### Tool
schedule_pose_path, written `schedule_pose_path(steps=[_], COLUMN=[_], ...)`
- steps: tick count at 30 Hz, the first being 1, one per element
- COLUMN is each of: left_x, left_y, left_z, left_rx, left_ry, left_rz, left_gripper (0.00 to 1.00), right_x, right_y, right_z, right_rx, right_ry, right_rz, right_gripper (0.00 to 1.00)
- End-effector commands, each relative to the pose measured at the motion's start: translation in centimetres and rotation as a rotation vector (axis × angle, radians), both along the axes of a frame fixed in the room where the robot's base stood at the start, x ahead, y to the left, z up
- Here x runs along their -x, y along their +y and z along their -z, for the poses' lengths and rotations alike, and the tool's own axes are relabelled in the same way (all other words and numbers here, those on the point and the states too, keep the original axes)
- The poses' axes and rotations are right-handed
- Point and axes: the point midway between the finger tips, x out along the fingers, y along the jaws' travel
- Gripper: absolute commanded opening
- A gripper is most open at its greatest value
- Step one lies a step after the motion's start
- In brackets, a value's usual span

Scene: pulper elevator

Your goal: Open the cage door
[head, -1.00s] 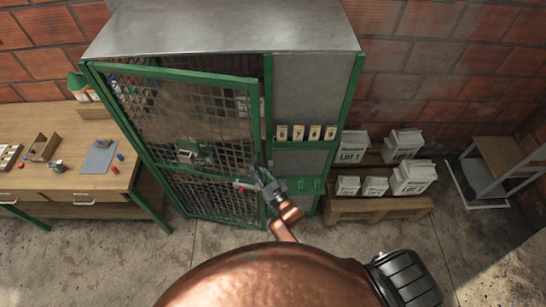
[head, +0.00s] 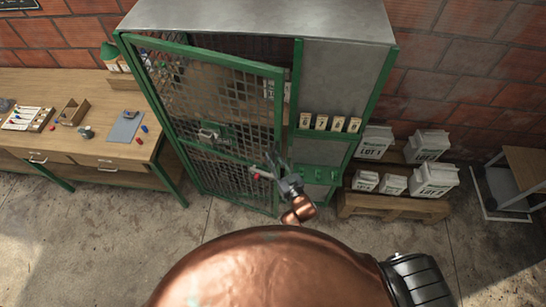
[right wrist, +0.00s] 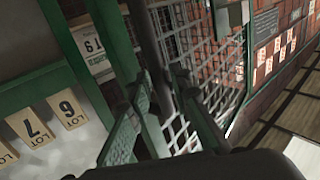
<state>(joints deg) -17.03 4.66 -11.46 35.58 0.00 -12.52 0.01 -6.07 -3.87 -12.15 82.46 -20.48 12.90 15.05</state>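The cage door (head: 283,105) is a green-framed mesh panel on the front of the metal cabinet. It stands ajar, with a gap between its free right edge and the cabinet's green post (head: 296,75). A latch box (head: 209,136) sits mid-door. A small red-tipped part (head: 257,177) shows low near the free edge. My right gripper (head: 270,168) is at that edge, fingers spread apart. In the right wrist view, the fingers (right wrist: 160,115) stand apart near a dark upright bar and the mesh (right wrist: 185,50); contact cannot be told. My left gripper is out of view.
A wooden workbench (head: 105,162) with trays stands left of the cabinet. Number cards (head: 321,122) hang on the cabinet front. A pallet (head: 385,206) with white lot containers (head: 429,146) and a grey cart (head: 520,175) stand right. Concrete floor in front is clear.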

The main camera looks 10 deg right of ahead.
Motion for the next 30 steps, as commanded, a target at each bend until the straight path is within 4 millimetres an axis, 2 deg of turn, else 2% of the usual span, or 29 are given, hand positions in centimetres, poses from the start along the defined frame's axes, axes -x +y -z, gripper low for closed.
schedule_pose_path(steps=[9,15,21,30], left_x=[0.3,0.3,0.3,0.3], left_y=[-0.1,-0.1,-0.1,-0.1], left_z=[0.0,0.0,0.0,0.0], left_rx=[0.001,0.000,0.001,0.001], left_ry=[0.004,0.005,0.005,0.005], left_rz=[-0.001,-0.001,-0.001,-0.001], left_gripper=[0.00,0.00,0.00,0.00], right_x=[6.2,9.5,10.9,11.0], right_y=[-1.7,-2.4,-2.8,-2.8], right_z=[0.2,0.1,0.1,0.1], right_rx=[0.002,0.002,0.001,0.001], right_ry=[0.004,0.003,0.002,0.002], right_rz=[0.002,0.000,0.001,0.001], right_gripper=[0.19,0.19,0.19,0.18])
